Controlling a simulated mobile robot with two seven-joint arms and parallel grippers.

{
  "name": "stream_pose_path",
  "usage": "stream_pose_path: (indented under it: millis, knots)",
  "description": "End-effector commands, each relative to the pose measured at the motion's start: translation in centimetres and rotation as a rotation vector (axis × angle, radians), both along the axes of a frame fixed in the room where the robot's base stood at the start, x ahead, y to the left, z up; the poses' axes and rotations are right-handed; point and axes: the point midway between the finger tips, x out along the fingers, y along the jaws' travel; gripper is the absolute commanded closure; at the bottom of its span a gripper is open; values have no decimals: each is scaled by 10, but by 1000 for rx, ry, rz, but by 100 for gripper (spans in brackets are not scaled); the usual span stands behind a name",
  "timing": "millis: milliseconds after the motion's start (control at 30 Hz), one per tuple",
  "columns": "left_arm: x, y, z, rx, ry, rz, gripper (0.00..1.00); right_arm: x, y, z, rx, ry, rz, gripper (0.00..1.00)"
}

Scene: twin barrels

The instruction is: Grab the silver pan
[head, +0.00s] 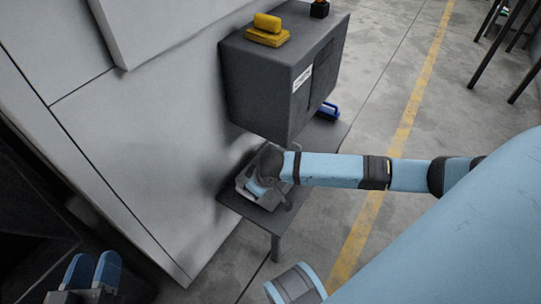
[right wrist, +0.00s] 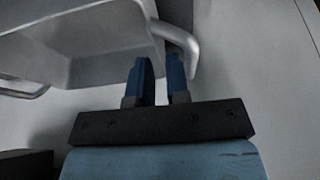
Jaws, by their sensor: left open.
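The silver pan (head: 246,183) is on a low dark table (head: 229,197) beside the light wall, partly hidden by my right arm. In the right wrist view the pan (right wrist: 85,55) fills the upper left, with a looped handle (right wrist: 192,55) at its right end. My right gripper (right wrist: 158,68) is at that end, its two blue fingers a little apart beside the handle. I cannot tell whether they press on the pan. In the head view the right gripper (head: 263,183) is at the pan. My left gripper (head: 92,270) is open and empty at the bottom left, far from the pan.
A big dark grey box (head: 265,85) stands just behind the pan, with a yellow object (head: 267,32) on top. A blue object (head: 328,111) lies beside the box. The light wall (head: 130,130) is close on the left. The floor by the yellow line (head: 399,140) is clear.

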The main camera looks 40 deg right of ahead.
Motion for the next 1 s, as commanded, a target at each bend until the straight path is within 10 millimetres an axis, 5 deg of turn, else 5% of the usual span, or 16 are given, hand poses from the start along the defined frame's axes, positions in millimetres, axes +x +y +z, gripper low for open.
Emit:
stream_pose_path:
  millis: [67, 233, 500, 600, 1000]
  knots:
    - [0, -1, -20, 21, 34, -14, 57, 6, 0, -17, 0, -1, 0, 84]
    - [2, 0, -26, 54, 36, -24, 57, 12, 3, -31, 0, -1, 0, 84]
    - [2, 0, -25, 57, 36, -25, 57, 13, 3, -31, 0, -1, 0, 84]
    - [2, 0, -25, 57, 36, -25, 57, 13, 3, -31, 0, -1, 0, 100]
    - [2, 0, -25, 57, 36, -25, 57, 13, 3, -31, -1, -1, 0, 100]
